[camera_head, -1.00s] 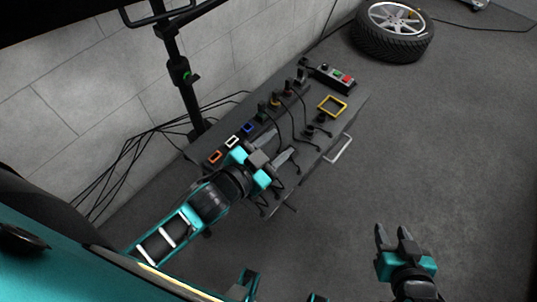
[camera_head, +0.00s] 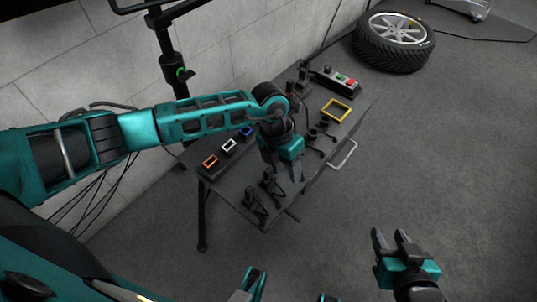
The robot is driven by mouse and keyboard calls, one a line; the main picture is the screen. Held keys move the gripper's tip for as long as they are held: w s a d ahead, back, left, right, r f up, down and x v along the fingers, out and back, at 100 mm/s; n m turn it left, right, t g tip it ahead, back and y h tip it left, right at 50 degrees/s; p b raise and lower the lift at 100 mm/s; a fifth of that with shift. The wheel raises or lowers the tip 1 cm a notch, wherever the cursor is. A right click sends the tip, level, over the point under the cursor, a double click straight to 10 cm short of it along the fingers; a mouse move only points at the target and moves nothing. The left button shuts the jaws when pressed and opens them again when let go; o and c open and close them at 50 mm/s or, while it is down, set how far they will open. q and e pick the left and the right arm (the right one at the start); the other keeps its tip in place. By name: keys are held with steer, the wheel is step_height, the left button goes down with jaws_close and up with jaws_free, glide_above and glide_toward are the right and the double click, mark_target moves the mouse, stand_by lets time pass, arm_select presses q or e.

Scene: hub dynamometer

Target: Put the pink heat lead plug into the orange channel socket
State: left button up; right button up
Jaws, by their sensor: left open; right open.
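The orange channel socket (camera_head: 210,161) is an orange-rimmed frame at the left end of the dark bench. My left gripper (camera_head: 287,175) is open and points down over the bench's front part, to the right of the orange socket. Dark plugs or holders (camera_head: 255,200) stand at the near left of the bench, left of the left gripper's fingers. I cannot make out pink on any of them, so I cannot tell which is the pink heat lead plug. My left arm and hand hide part of the middle of the bench. My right gripper (camera_head: 389,237) is open and empty, over the floor right of the bench.
White (camera_head: 229,145) and blue (camera_head: 246,132) sockets sit beside the orange one. A yellow frame (camera_head: 335,110) and a button box (camera_head: 334,79) are at the far end. A handle (camera_head: 343,154) juts from the bench front. A wheel (camera_head: 394,41) lies on the floor behind.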

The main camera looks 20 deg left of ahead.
mark_target(268, 169)
arm_select(q)
steer(key=w+a+y, duration=0.2)
steer(key=a, duration=0.1)
steer(key=w+a, duration=0.1)
steer(key=a, duration=0.1)
steer(key=shift+a+t+y, duration=0.25)
steer(key=shift+t+y, duration=0.15)
steer(key=shift+f, duration=0.1)
step_height(268, 169, down, 8)
steer(key=b, duration=0.6)
steer(key=shift+r+b, duration=0.25)
steer(key=shift+b, duration=0.1)
steer(key=shift+f+b, duration=0.4)
steer(key=shift+f, duration=0.15)
jaws_close()
steer(key=shift+r, duration=0.15)
